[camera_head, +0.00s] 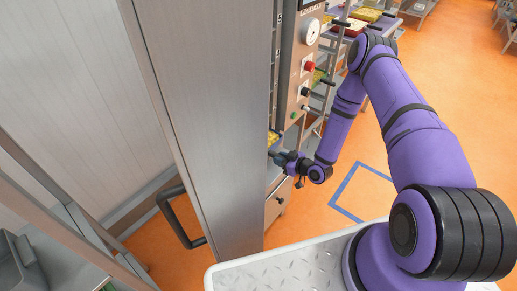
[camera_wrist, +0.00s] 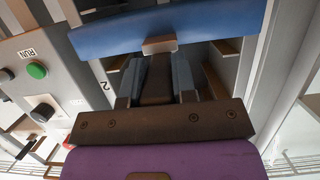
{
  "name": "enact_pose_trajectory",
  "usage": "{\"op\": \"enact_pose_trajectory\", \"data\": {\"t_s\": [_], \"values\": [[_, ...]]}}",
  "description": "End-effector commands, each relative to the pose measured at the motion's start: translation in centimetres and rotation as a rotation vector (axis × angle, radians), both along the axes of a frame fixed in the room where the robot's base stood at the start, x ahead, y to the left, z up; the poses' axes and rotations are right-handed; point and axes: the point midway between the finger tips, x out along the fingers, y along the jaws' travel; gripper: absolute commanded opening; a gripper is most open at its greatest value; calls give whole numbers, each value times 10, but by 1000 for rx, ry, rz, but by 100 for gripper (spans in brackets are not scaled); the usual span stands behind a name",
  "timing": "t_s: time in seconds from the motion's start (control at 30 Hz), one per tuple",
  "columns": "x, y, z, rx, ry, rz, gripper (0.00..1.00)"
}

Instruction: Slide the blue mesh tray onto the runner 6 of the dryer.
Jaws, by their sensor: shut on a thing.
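The blue tray (camera_wrist: 170,28) shows in the wrist view as a wide blue front edge across the top, with a small pale tab (camera_wrist: 160,45) in its middle. My gripper (camera_wrist: 159,62) is shut on this tab. The mesh of the tray is hidden behind its edge. The dryer's runners (camera_wrist: 225,46) show partly below the tray, with a number 2 (camera_wrist: 105,86) on the frame beside them. In the head view my gripper (camera_head: 279,156) is at the dryer opening, partly behind the large grey door (camera_head: 215,110). Runner 6 cannot be made out.
The dryer's control panel (camera_head: 302,65), with a gauge, a red knob and a green button, stands close to my gripper. The open door with its black handle (camera_head: 180,215) blocks the view on the left. Racks with trays (camera_head: 372,15) stand behind. Orange floor is free at right.

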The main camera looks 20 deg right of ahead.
Motion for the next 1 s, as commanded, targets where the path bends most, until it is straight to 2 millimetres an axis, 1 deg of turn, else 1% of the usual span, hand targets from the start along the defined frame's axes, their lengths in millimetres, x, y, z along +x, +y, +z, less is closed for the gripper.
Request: {"op": "enact_pose_trajectory", "data": {"t_s": [1.0], "values": [[-78, -57, 0, 2, -1, -2, 0]]}}
